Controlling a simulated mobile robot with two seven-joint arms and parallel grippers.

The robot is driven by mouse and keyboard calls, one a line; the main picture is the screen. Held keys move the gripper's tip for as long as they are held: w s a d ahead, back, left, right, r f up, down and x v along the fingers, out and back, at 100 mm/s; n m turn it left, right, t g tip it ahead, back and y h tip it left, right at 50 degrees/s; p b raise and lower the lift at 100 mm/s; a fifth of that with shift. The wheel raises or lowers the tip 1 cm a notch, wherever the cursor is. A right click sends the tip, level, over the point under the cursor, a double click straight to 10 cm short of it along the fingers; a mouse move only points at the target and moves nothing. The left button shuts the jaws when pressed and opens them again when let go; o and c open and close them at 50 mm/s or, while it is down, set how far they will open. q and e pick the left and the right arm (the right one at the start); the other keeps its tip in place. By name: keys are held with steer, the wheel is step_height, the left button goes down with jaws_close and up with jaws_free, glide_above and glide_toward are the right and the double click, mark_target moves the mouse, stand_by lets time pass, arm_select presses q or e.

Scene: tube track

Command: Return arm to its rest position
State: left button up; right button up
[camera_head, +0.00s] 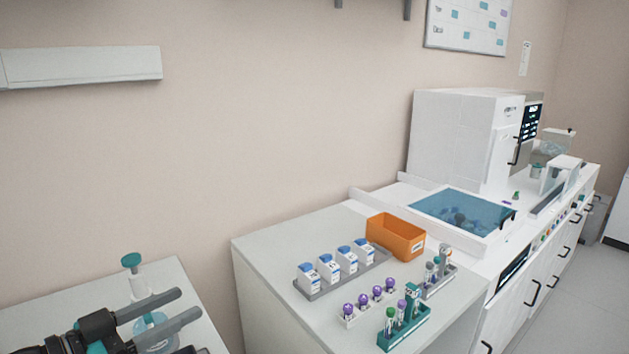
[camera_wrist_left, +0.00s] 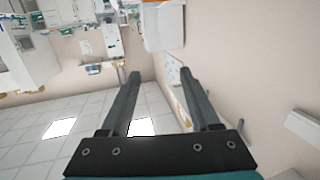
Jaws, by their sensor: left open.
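My left gripper (camera_head: 166,313) is at the lower left of the head view, over the left table. Its two grey fingers are spread apart and point right, with nothing between them that I can make out as held. In the left wrist view the same gripper (camera_wrist_left: 160,85) shows its two dark fingers wide apart and empty. A white bottle-like item with a green cap (camera_head: 131,262) stands behind the fingers, partly hidden by them. My right gripper is not in view.
The counter (camera_head: 262,262) to the right holds a grey rack of blue-capped bottles (camera_head: 330,267), an orange bin (camera_head: 396,238), purple-capped tubes (camera_head: 370,297) and a green tube rack (camera_head: 404,335). A gap separates it from the left table (camera_head: 165,275). A white machine (camera_head: 455,140) stands farther back.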

arm_select(q)
step_height(320, 180, down, 10)
steer(key=s+d+n+y, duration=0.3)
steer(key=y, duration=0.3)
steer(key=s+d+f+n+g+y, duration=0.1)
steer(key=s+f+n+g+y, duration=0.1)
steer(key=s+f+g, duration=0.6)
steer(key=s+d+f+n+g+y, duration=0.1)
steer(key=s+d+f+y, duration=0.2)
steer(key=s, duration=0.8)
step_height(320, 180, down, 27)
steer(key=s+a+g+b, duration=0.2)
steer(key=s+b, duration=0.1)
steer(key=b, duration=0.2)
steer(key=s+a+f+g+b, duration=0.1)
steer(key=s+f+b, duration=0.3)
steer(key=s+f, duration=1.1)
step_height(320, 180, down, 4)
steer(key=shift+s+a+f+b, duration=0.2)
steer(key=shift+a+b, duration=0.2)
steer(key=shift+a, duration=0.25)
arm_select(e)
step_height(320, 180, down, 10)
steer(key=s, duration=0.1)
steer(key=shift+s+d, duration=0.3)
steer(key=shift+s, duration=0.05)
